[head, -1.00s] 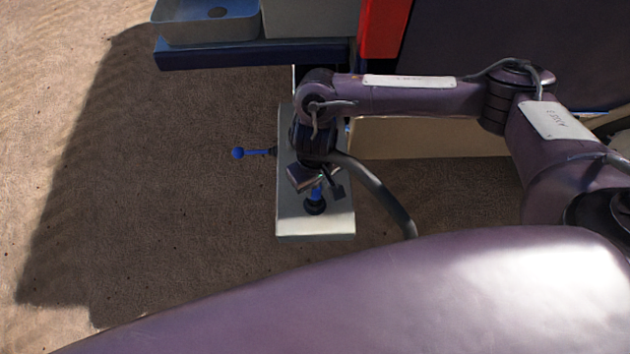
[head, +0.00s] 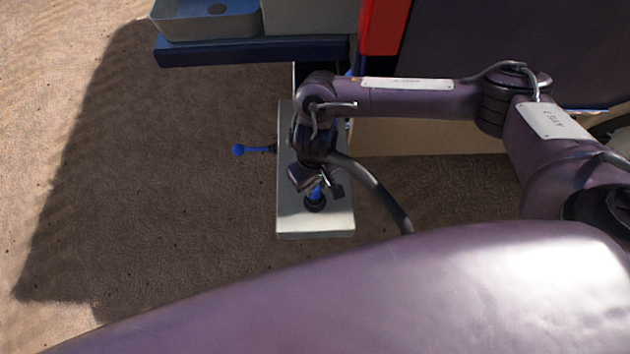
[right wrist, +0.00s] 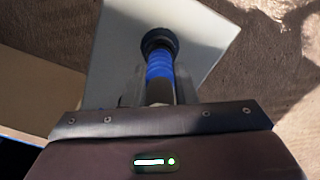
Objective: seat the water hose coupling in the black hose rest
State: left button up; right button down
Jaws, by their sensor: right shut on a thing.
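The water hose coupling (head: 316,191) shows as a short blue piece between my right gripper's fingers. My right gripper (head: 317,184) is shut on it above a pale box top. In the right wrist view the blue coupling (right wrist: 159,66) lies between the two grey fingers of the right gripper (right wrist: 159,88). The black hose rest (head: 315,205) is a round black ring on the pale top; it also shows in the right wrist view (right wrist: 158,40). The coupling's far end meets the ring in both views; how deep it sits is hidden. My left gripper is not in view.
The pale box (head: 340,222) carries the rest. A blue-knobbed lever (head: 239,150) sticks out from its left side. A dark hose (head: 372,185) curves down to the right by the gripper. A grey basin (head: 205,22) stands behind. Sandy ground lies open at left.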

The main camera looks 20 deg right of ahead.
jog(key=shift+f, duration=0.3)
dwell(0.4)
jog(key=c, duration=1.1)
grip_release()
notch_tip(320, 180, up, 8)
jog(key=p, duration=0.2)
jog(key=shift+f+p, duration=0.1)
jog(key=shift+p, duration=0.2)
jog(key=shift+s+f, duration=0.1)
